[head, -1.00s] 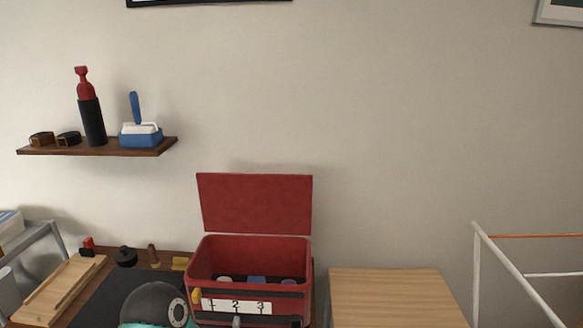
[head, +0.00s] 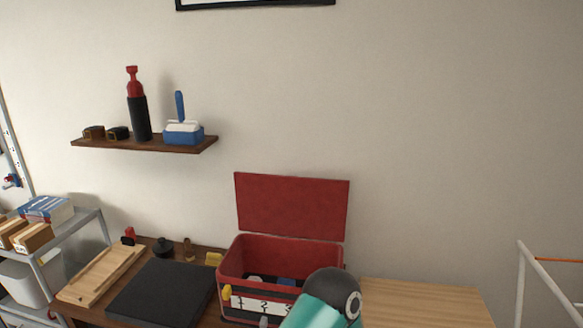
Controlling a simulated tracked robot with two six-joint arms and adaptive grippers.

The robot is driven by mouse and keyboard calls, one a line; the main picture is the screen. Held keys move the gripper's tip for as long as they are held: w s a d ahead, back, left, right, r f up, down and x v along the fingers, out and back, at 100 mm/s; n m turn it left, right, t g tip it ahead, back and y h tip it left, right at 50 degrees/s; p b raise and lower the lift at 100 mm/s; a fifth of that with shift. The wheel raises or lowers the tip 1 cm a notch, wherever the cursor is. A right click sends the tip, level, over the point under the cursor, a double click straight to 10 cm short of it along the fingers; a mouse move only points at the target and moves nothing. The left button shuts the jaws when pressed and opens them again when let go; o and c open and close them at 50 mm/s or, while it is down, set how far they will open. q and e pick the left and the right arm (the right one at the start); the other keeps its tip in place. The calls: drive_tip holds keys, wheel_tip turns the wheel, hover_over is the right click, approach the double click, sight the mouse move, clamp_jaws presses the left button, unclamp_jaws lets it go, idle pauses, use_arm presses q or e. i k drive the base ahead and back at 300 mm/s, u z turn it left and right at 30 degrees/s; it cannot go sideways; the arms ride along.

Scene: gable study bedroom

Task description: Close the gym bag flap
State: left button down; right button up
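The red gym bag (head: 231,271) stands on the dark wooden desk against the wall. Its red flap (head: 292,206) stands upright behind the opening, so the bag is open. A few items show inside, and a white strip with numbers runs across its front. A teal and black link of my arm covers the bag's front right corner. Neither of my grippers shows in the head view.
A black slab (head: 162,293) and a wooden board (head: 102,275) lie on the desk left of the bag. A wooden shelf (head: 145,145) with a red and black bottle hangs above. A light wooden top (head: 425,298) to the right looks clear.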

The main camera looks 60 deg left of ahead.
sight(290, 206)
drive_tip(key=u, duration=0.3)
drive_tip(key=k, duration=0.55)
drive_tip(key=u, duration=0.6)
drive_tip(key=i, duration=0.5)
drive_tip(key=u, duration=0.1)
